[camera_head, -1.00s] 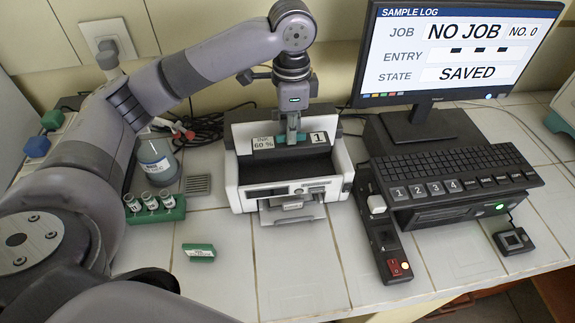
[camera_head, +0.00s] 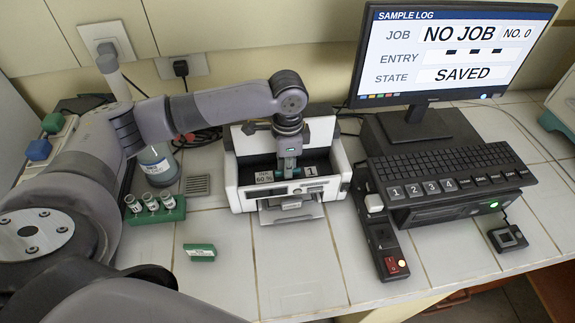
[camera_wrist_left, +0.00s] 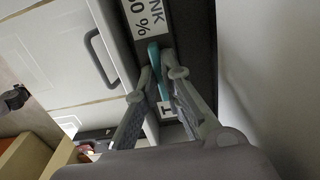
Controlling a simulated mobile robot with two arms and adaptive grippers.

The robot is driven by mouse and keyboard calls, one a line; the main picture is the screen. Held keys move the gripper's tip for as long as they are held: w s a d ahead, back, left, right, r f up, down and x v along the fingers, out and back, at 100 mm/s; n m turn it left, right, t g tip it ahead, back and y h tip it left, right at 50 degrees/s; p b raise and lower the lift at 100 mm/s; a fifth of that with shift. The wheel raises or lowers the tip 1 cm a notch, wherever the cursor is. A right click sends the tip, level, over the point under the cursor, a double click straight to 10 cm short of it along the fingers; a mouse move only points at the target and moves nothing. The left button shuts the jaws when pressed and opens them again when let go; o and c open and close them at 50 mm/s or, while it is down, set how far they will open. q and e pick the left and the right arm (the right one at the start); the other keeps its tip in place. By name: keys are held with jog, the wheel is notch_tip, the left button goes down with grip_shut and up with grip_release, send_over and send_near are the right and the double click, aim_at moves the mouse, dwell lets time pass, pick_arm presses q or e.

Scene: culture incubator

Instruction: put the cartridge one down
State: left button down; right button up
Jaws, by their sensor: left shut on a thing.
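The cartridge (camera_head: 264,177) is dark, with labels reading "INK 60 %" and "1" and a teal tab between them. It is in the open top bay of the white and black printer (camera_head: 243,198), near the bay's front side. My left gripper (camera_head: 288,171) points down into the bay, shut on the cartridge's teal tab. The left wrist view shows my fingers (camera_wrist_left: 162,78) on either side of the teal tab, with the cartridge's label (camera_wrist_left: 141,16) beside it. The cartridge's underside is hidden, so I cannot tell whether it rests on the bay floor. My right gripper is not in view.
A switch strip (camera_head: 382,235) and the keyboard (camera_head: 450,170) stand close on the printer's right. The tiles in front of the printer are clear.

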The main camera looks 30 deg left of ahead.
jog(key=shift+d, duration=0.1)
pick_arm(q)
jog(key=c, duration=2)
grip_release()
jog(key=shift+c, duration=0.2)
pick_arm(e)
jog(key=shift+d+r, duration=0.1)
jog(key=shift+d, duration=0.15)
pick_arm(q)
notch_tip(320, 180, up, 12)
jog(key=shift+r+b, duration=0.1)
jog(key=shift+b, duration=0.9)
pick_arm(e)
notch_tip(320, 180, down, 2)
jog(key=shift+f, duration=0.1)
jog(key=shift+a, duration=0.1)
